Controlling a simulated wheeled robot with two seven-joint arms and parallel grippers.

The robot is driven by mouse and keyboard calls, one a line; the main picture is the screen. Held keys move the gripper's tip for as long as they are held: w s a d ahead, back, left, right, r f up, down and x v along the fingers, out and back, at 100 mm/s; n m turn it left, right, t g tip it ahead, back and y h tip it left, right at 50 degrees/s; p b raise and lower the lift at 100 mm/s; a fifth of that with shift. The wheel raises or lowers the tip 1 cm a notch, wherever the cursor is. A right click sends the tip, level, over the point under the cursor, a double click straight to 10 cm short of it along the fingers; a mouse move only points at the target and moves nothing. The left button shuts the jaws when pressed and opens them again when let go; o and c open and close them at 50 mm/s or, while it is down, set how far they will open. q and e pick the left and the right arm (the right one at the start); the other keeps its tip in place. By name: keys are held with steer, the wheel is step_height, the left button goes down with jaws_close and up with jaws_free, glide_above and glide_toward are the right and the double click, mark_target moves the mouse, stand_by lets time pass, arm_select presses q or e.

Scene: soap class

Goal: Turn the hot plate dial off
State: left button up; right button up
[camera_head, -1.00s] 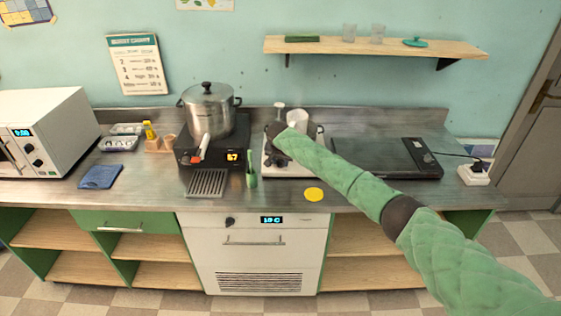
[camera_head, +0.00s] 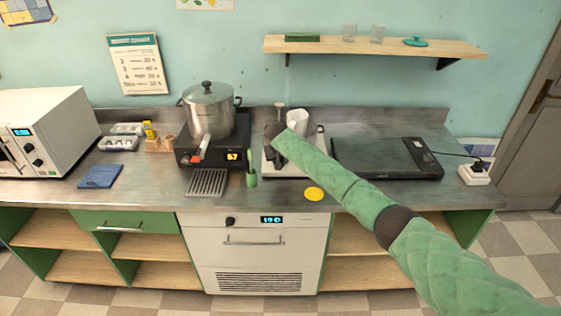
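A black hot plate (camera_head: 217,157) with an orange lit display stands on the counter, left of centre. A steel pot (camera_head: 210,113) with a lid sits on it. A white-handled thing with an orange-red end (camera_head: 201,149) shows at its front; I cannot tell if this is the dial. To its right is a white appliance (camera_head: 269,165), mostly hidden by my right arm, with a white mug or jug (camera_head: 297,121) behind the gripper. My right gripper (camera_head: 274,131) is dark and hangs over this appliance; its fingers are too small and hidden to read. My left gripper is out of view.
A flat black appliance (camera_head: 387,158) is at right. A microwave (camera_head: 45,129) stands at far left. A wall shelf (camera_head: 375,46) hangs above.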

steer(key=n, duration=0.5)
steer(key=shift+s+n, duration=0.1)
steer(key=shift+n, duration=0.2)
steer(key=n, duration=0.5)
steer(key=shift+n+t, duration=0.3)
steer(key=shift+t, duration=0.1)
steer(key=n, duration=0.4)
steer(key=shift+p, duration=0.3)
steer(key=n, duration=0.3)
steer(key=shift+s+f, duration=0.1)
steer(key=shift+n, duration=2)
steer(key=o, duration=0.9)
steer(key=shift+o, duration=0.2)
steer(key=shift+s+r+b, duration=0.3)
steer(key=shift+r+b, duration=0.15)
steer(key=shift+r, duration=0.05)
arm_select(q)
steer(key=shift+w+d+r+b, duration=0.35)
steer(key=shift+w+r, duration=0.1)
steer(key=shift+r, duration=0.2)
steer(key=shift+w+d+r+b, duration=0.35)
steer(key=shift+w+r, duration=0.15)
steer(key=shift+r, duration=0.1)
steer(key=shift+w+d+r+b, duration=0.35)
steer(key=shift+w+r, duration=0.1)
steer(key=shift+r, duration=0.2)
arm_select(e)
steer(key=v, duration=0.6)
steer(key=shift+s+d+r, duration=0.15)
steer(key=shift+s+r, duration=0.1)
